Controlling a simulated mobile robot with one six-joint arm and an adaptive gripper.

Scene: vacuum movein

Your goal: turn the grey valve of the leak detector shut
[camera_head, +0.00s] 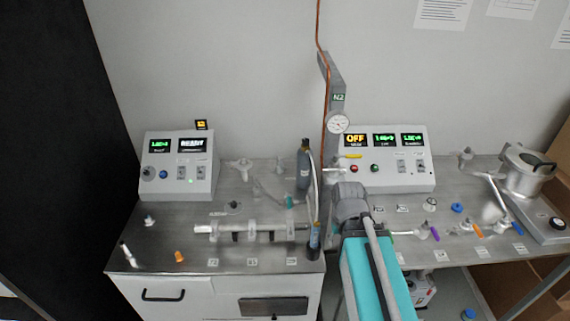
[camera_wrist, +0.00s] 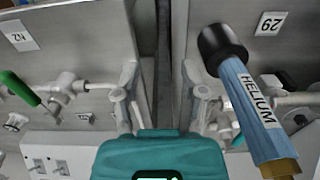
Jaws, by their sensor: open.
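My gripper (camera_head: 351,197) hangs over the gap between the two benches; its fingers are hidden in the head view. In the wrist view my gripper (camera_wrist: 161,95) is open, its two grey fingers apart with nothing between them. The leak detector appears to be the left box (camera_head: 180,165) with green and white displays. A grey pipe assembly (camera_head: 250,230) with dark parts lies on the bench in front of it. I cannot single out the grey valve for certain in either view.
A green-handled valve (camera_wrist: 18,88) is on the other side. A middle control box (camera_head: 385,160) and a metal pot (camera_head: 527,172) stand right.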

